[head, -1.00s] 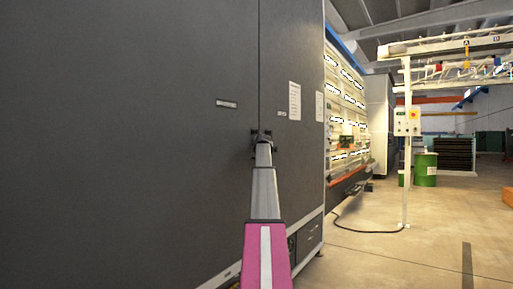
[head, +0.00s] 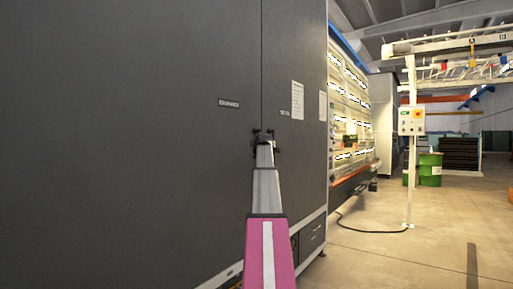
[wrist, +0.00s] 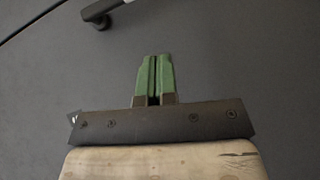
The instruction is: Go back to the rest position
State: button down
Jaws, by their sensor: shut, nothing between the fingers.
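My gripper (wrist: 154,60) shows in the wrist view with its two green fingers together and nothing between them. It points at a dark grey panel surface. In the head view my arm reaches forward toward the dark grey cabinet (head: 130,140), and its far end is in front of the seam between two cabinet panels. The fingers themselves are hidden behind the arm there. A black handle (wrist: 100,14) sits on the grey surface at the top left of the wrist view, apart from the fingers.
The cabinet front fills the left half of the head view. To the right stand a lit white machine (head: 348,110), a white post with a control box (head: 411,121) and green barrels (head: 430,170). A cable (head: 365,230) lies on the floor. The floor at the right is mostly clear.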

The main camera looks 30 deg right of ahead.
jog(key=shift+s+a, duration=0.25)
jog(key=shift+s, duration=0.25)
jog(key=s+a+f+m+g+y, duration=0.1)
jog(key=a+f+m+g+y, duration=0.1)
jog(key=a+f, duration=0.95)
jog(key=s+a+f+m+g+y, duration=0.15)
jog(key=a+f, duration=0.55)
jog(key=f, duration=1)
jog(key=s+a+f+m+g+y, duration=0.1)
jog(key=a+f+m+g+y, duration=0.15)
jog(key=a+f, duration=0.95)
jog(key=s+a+f+m+g, duration=0.2)
jog(key=s+a+f+g, duration=0.1)
jog(key=s+a+f, duration=0.4)
jog(key=s+a+f+m+g, duration=0.2)
jog(key=s+a+f, duration=0.5)
jog(key=s+f, duration=0.5)
jog(key=s+a+f+m+g, duration=0.1)
jog(key=s+a+f+g, duration=0.3)
jog(key=s+f, duration=0.6)
jog(key=a, duration=0.2)
jog(key=shift+s+a+f+m, duration=0.2)
jog(key=shift+a+f+m, duration=0.2)
